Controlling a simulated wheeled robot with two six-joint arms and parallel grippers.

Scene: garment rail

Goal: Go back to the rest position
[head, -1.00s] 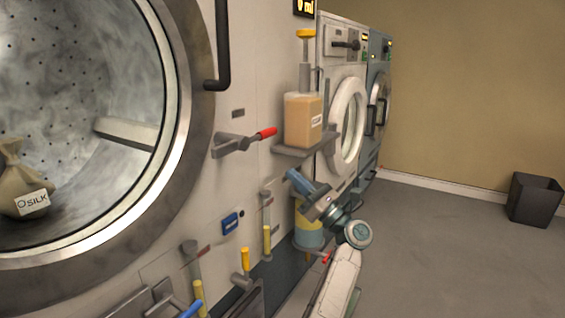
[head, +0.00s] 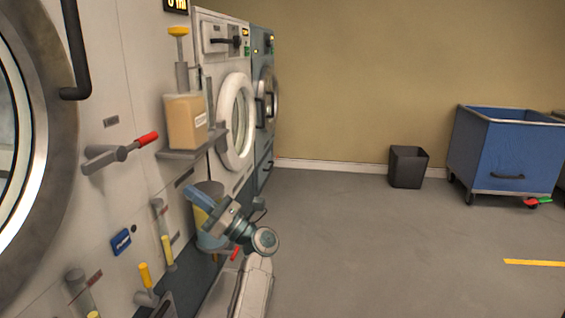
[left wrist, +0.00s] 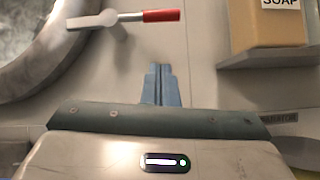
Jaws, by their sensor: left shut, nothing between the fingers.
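My left gripper (head: 196,199) is shut and empty, with its blue fingers pointing toward the front of the large washing machine (head: 112,60). It hangs in front of a yellow and blue container, partly hiding it, below the soap dispenser (head: 187,122). In the left wrist view the shut blue fingers (left wrist: 160,82) point at the plain machine panel, between the red-handled lever (left wrist: 150,16) and the soap shelf. The red-handled lever also shows in the head view (head: 120,152). My right gripper is not in view.
Smaller washers (head: 236,115) stand along the wall beyond. A dark bin (head: 407,167) and a blue wheeled cart (head: 505,150) stand at the back right. Yellow-handled levers (head: 146,276) stick out at the lower left.

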